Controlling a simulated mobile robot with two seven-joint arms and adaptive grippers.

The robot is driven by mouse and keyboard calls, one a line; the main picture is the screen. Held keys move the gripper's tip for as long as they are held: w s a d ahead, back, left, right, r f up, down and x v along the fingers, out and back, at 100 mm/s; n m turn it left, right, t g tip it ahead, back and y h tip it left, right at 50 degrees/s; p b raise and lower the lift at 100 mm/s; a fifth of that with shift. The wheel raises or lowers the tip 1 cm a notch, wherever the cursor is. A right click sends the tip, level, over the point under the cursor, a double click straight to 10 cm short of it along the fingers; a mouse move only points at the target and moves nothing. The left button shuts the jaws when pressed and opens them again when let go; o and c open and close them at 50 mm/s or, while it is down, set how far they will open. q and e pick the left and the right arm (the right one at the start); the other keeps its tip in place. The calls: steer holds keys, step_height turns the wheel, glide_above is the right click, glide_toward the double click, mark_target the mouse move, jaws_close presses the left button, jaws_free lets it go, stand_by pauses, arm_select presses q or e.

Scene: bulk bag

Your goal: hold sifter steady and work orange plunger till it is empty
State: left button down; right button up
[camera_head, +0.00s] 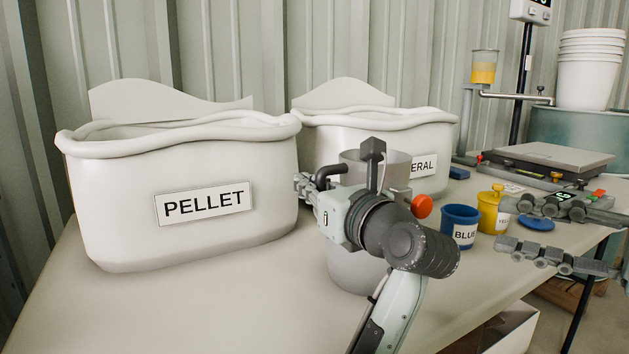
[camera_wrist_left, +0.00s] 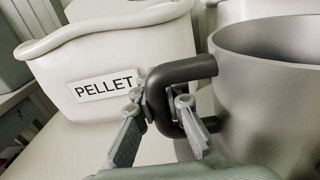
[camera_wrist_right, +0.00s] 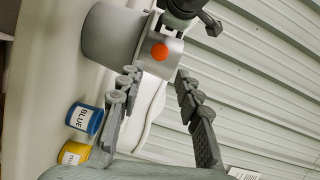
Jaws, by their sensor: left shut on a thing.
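The sifter (camera_head: 352,268) is a grey metal cylinder at mid table, largely hidden by my left arm in the head view. It looks upright; whether its base touches the table is unclear. The orange plunger (camera_head: 422,206) is a round knob on its right side and also shows in the right wrist view (camera_wrist_right: 160,52). My left gripper (camera_wrist_left: 160,105) is shut on the sifter's dark handle (camera_wrist_left: 180,72). My right gripper (camera_head: 503,226) is open and empty, to the right of the plunger and apart from it. The sifter's contents are hidden.
A white PELLET bag (camera_head: 120,220) stands left and a second white bag (camera_head: 440,135) behind the sifter. A blue cup (camera_head: 457,217) and yellow cup (camera_head: 488,209) stand between sifter and right gripper, with a blue lid (camera_head: 536,223) nearby. A scale (camera_head: 550,155) stands behind.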

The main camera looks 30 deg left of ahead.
steer(key=shift+c, duration=0.4)
steer(key=shift+c, duration=1.2)
steer(key=shift+s+d+f+m+t, duration=0.1)
steer(key=shift+s+f+m+t, duration=0.05)
steer(key=shift+m, duration=0.45)
steer(key=shift+s+d+f+m+t, duration=0.1)
steer(key=shift+m+t, duration=0.05)
steer(key=shift+m, duration=0.45)
jaws_close()
steer(key=s+d+m+t, duration=0.1)
steer(key=s+m+t, duration=0.1)
steer(key=m, duration=0.8)
steer(key=s+d+m+t+h, duration=0.1)
steer(key=s+d+m+t, duration=0.1)
steer(key=m, duration=0.8)
steer(key=shift+s+f+m+t, duration=0.3)
steer(key=shift+s+m, duration=0.1)
steer(key=shift+s, duration=0.2)
